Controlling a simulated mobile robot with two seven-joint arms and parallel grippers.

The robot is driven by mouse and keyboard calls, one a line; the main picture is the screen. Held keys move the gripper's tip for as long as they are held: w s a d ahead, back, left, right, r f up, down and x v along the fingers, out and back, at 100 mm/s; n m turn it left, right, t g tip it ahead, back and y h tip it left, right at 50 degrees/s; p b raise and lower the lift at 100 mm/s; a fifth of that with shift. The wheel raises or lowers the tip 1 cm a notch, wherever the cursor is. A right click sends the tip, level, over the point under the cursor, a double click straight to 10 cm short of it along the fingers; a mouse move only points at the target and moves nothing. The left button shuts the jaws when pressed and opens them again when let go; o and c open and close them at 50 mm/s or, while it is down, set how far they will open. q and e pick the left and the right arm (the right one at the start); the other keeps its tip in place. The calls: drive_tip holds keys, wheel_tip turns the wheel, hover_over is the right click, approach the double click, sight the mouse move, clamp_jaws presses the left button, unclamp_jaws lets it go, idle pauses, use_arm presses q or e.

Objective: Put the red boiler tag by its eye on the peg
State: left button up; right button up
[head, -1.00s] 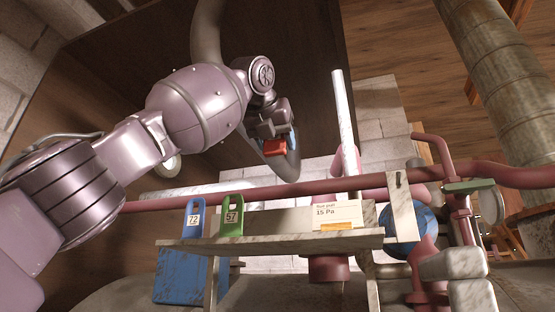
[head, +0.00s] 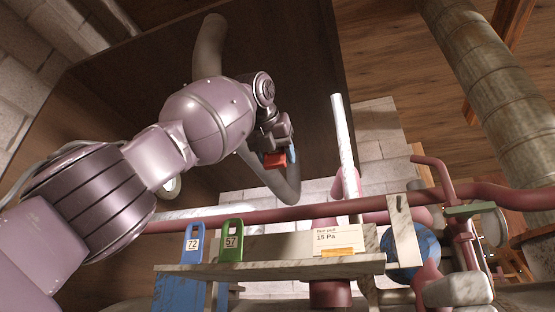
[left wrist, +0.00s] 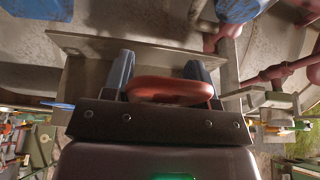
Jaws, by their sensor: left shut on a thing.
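My left gripper (head: 280,155) is above the shelf, shut on the red boiler tag (head: 274,160). In the left wrist view the red tag (left wrist: 168,91) lies between the two blue-grey fingers of the gripper (left wrist: 160,80), seen nearly edge on. Its eye cannot be made out. A pale upright board (head: 405,235) at the shelf's right end carries a small dark mark (head: 398,201), which may be the peg; I cannot tell. The held tag is up and left of this board, apart from it. My right gripper is not in view.
The shelf (head: 280,268) holds a blue tag marked 72 (head: 193,243), a green tag marked 57 (head: 231,240) and a 15 Pa card (head: 337,238). A white pole (head: 343,130) rises behind. Red pipes (head: 290,212) cross behind the shelf; more stand at right.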

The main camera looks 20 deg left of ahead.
sight(273, 163)
use_arm(q)
drive_tip(key=shift+f+b, duration=0.55)
drive_tip(key=shift+f, duration=0.1)
drive_tip(key=shift+f+b, duration=0.45)
drive_tip(key=shift+f, duration=0.15)
drive_tip(key=shift+f+b, duration=0.75)
drive_tip(key=shift+f, duration=0.25)
drive_tip(key=shift+w+f+b, duration=0.1)
drive_tip(key=shift+f+b, duration=3.75)
drive_tip(key=shift+f, duration=2.2)
drive_tip(key=shift+f+b, duration=0.4)
drive_tip(key=shift+f, duration=0.55)
drive_tip(key=shift+f+b, duration=0.2)
drive_tip(key=shift+b, duration=0.15)
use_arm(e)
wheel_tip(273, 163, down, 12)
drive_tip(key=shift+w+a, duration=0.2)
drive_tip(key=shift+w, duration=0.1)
